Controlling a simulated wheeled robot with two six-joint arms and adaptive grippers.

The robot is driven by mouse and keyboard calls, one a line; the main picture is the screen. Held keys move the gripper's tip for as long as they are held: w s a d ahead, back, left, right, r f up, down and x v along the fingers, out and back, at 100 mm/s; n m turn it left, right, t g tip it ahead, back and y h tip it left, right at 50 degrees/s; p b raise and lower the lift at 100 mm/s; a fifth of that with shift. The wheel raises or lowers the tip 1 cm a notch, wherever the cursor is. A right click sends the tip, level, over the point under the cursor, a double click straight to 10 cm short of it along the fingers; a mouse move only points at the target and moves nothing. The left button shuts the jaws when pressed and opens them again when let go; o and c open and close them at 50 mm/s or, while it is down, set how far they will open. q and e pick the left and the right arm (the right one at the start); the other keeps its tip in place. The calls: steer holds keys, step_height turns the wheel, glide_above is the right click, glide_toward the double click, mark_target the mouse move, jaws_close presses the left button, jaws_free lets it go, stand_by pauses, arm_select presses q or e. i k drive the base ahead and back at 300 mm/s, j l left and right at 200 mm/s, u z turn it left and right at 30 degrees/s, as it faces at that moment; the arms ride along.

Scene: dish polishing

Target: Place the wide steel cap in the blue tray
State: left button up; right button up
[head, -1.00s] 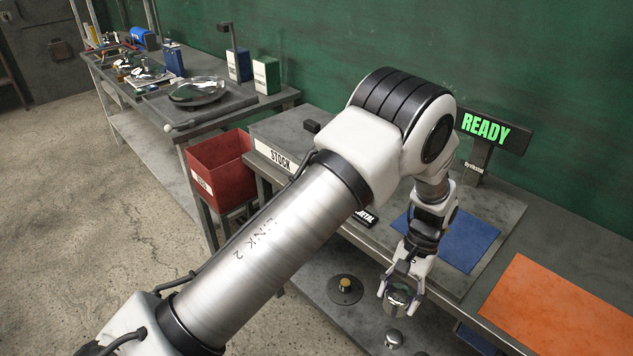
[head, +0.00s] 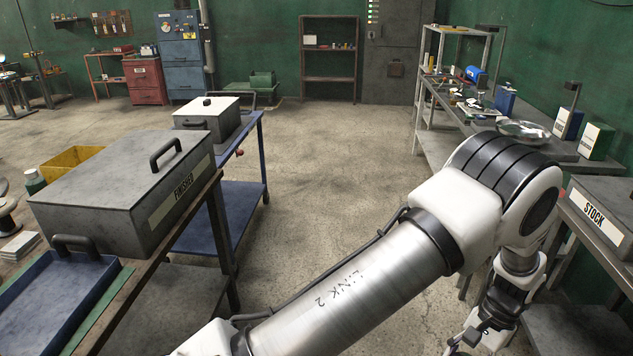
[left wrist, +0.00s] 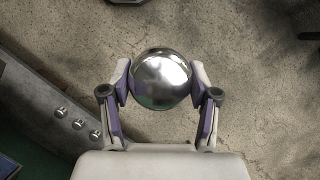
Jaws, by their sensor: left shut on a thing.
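The wide steel cap (left wrist: 160,78) is a shiny, round, domed piece in the left wrist view. My left gripper (left wrist: 161,84) is shut on it, with a purple-padded finger against each side, and holds it above the concrete floor. In the head view, part of this gripper shows at the bottom right edge, and I cannot make out the cap there. The blue tray (head: 58,308) lies at the bottom left of the head view on a bench, cut off by the frame. My left gripper is far to the right of it. My right gripper is not in view.
A grey lidded box marked FINISHED (head: 120,190) stands just behind the tray. A yellow bin (head: 72,160) and a green bottle (head: 35,181) are beyond it. A blue cart (head: 225,205) stands behind the bench. Open floor (head: 330,200) separates it from the STOCK box (head: 605,215).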

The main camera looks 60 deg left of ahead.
mark_target(26, 334)
steer(key=u, duration=2.65)
